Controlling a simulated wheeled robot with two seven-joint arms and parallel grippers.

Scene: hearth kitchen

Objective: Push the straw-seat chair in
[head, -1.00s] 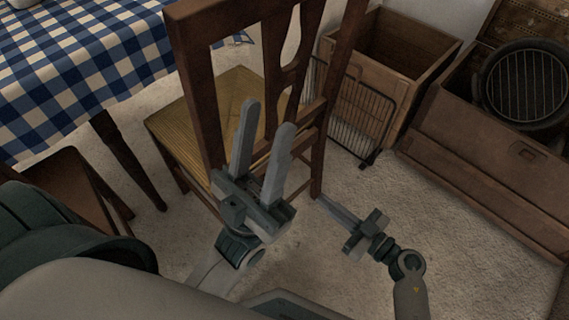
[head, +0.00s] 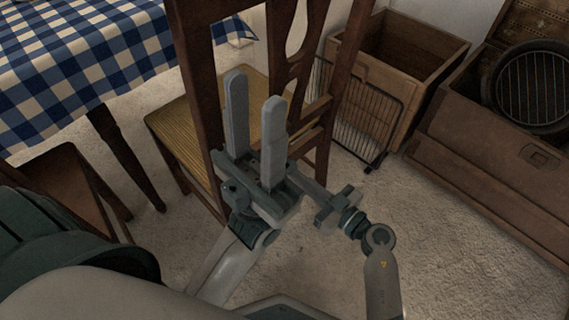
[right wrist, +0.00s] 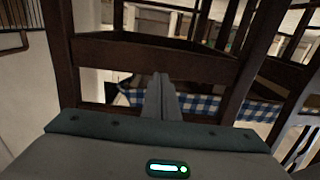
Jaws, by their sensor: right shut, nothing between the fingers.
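The straw-seat chair (head: 203,60) is dark wood with a woven yellow seat (head: 182,125). It stands upright, its back towards me, by the table (head: 75,65) with the blue-and-white checked cloth. My left gripper (head: 256,92) is open and empty in front of the chair back, hiding part of it. My right gripper (head: 313,188) is low at the right side of the chair back, its fingertips partly hidden by my left gripper. In the right wrist view, its shut fingers (right wrist: 160,85) point at the chair's back rail (right wrist: 150,58); I cannot tell whether they touch.
Another dark wooden seat (head: 65,190) stands at the left by a table leg (head: 125,155). A wire rack (head: 350,115) leans on an open wooden box (head: 425,75) right of the chair. A wooden chest (head: 490,170) holds a round grill pan (head: 535,85). Carpet (head: 430,240) at lower right is clear.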

